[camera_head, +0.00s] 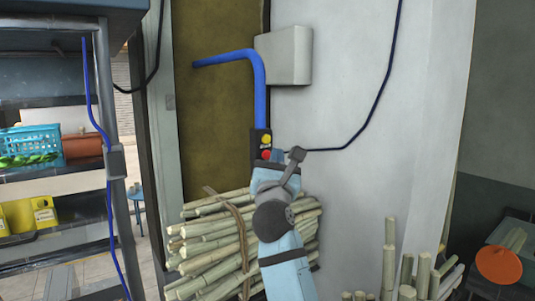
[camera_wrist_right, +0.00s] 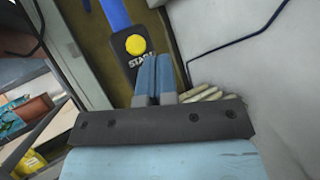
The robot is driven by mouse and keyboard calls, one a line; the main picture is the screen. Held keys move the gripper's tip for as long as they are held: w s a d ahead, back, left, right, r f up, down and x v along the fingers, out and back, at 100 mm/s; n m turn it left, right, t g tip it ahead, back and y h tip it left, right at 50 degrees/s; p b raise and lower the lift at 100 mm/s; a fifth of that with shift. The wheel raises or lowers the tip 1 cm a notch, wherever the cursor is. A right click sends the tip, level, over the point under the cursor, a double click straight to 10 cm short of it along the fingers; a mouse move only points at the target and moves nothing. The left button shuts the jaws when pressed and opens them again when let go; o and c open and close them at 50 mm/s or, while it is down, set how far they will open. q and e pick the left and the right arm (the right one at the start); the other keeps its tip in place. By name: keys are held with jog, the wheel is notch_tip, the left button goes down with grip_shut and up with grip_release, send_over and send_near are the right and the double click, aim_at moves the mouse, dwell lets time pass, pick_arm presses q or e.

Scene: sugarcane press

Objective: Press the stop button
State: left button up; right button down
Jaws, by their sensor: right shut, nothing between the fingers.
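A black control box (camera_head: 258,134) hangs at the end of a blue pipe. It has a yellow button (camera_head: 266,139) above a red button (camera_head: 266,154). In the right wrist view the yellow button (camera_wrist_right: 135,45) has a white label under it, partly covered and starting "STA". My right gripper (camera_head: 271,163) is shut and empty, its tips at the lower part of the box by the red button. In the wrist view the shut fingers (camera_wrist_right: 157,62) hide the red button. I cannot tell whether they touch it. My left gripper is not in view.
A bundle of cane (camera_head: 205,240) lies behind and below my right arm. A grey box (camera_head: 285,55) and a dark cable (camera_head: 382,90) are on the white wall at right. Shelves with a blue basket (camera_head: 35,140) stand at left. More cane stands at lower right.

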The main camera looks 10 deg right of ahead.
jog(key=s+p, duration=0.1)
jog(key=s+d+p, duration=0.1)
jog(key=s, duration=0.2)
jog(key=shift+s+d+p, duration=0.3)
jog(key=shift+p, duration=0.1)
dwell(0.6)
